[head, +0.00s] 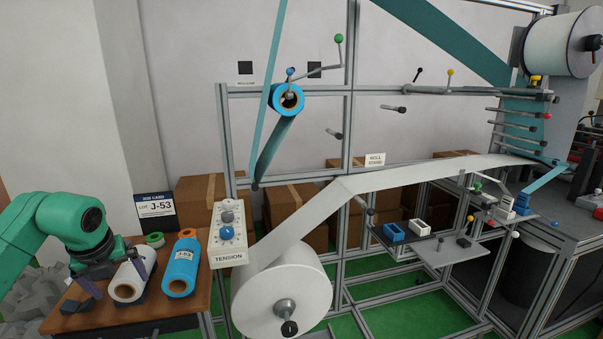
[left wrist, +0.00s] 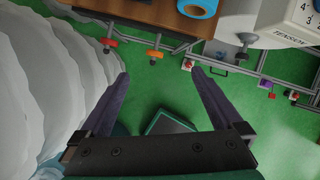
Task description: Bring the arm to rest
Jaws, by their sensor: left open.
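My left arm (head: 60,225) is green and comes in from the left in the head view, bent down over the wooden table. My left gripper (head: 119,275) is open, with dark fingers on either side of a white roll (head: 128,284) in that picture. In the left wrist view the open fingers (left wrist: 160,85) have only green floor and a dark green-edged box shape (left wrist: 170,125) between and below them, so the gripper holds nothing. My right gripper is not in view.
The wooden table (head: 75,318) bears the white roll, a blue roll (head: 181,268) labelled J-53, a green roll (head: 155,240) and a job card (head: 157,212). A tension panel (head: 228,232) and large white reel (head: 285,300) stand just right. A pale lumpy mass (left wrist: 45,85) lies left.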

